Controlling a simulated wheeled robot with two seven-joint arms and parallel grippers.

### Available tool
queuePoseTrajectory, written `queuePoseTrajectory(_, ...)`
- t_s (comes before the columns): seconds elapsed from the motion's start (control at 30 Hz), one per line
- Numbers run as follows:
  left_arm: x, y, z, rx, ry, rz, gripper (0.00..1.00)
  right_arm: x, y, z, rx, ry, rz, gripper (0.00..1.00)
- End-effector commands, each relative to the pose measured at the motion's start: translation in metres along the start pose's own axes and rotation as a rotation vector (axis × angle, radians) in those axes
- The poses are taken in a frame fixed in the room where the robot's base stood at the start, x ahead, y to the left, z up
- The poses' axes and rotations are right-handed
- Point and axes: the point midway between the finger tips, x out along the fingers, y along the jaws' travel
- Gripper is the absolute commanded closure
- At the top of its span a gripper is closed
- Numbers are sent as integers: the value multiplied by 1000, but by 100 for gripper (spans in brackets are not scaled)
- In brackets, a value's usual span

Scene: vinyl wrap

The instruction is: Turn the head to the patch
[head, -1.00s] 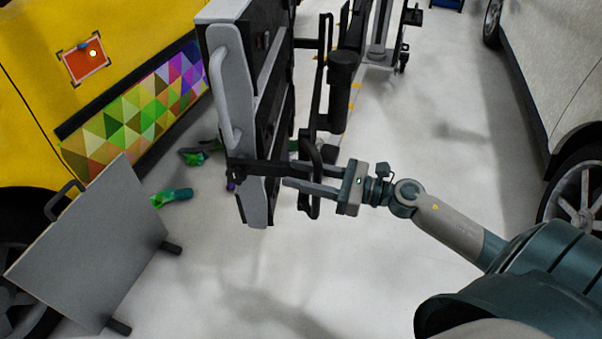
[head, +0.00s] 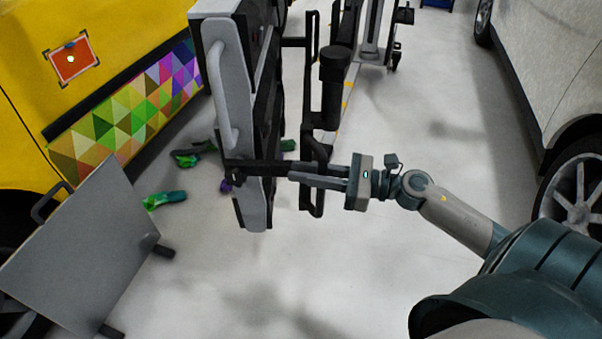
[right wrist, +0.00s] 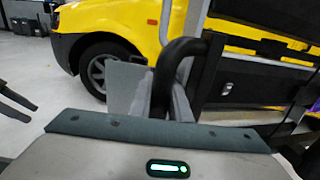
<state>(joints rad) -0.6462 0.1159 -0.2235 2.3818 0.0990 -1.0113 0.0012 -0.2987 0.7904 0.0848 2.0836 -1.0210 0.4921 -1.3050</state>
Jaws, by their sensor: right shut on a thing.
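The head (head: 262,110) is a tall grey and black panel unit on a black stand, in the middle of the head view. The patch (head: 85,67) is an orange-red rectangle with dark corner marks on the yellow vehicle, at the upper left. A bright dot lies on it, left of its middle. My right gripper (head: 294,174) reaches in from the right and is shut on the black handle (head: 317,150) at the back of the head. The handle also shows as a dark curve in the right wrist view (right wrist: 172,65). My left gripper is out of view.
The yellow vehicle (head: 40,110) has a multicoloured triangle-pattern strip (head: 125,115). A grey board (head: 80,250) with a handle stands at lower left. Several gloves (head: 165,199) lie on the floor. A light car (head: 560,90) stands at right.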

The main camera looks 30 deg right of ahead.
Motion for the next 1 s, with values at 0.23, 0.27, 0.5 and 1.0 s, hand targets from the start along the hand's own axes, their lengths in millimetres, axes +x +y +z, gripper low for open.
queuePoseTrajectory(0.23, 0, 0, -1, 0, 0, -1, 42, 0, 0, 0, 0, 1, -1, 64)
queuePoseTrajectory(0.27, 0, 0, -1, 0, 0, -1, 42, 0, 0, 0, 0, 1, -1, 64)
queuePoseTrajectory(0.5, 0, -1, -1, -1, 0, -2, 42, 0, 0, 0, 0, 0, 0, 64)
queuePoseTrajectory(1.0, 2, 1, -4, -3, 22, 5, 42, -23, 0, -2, 2, 1, -1, 64)
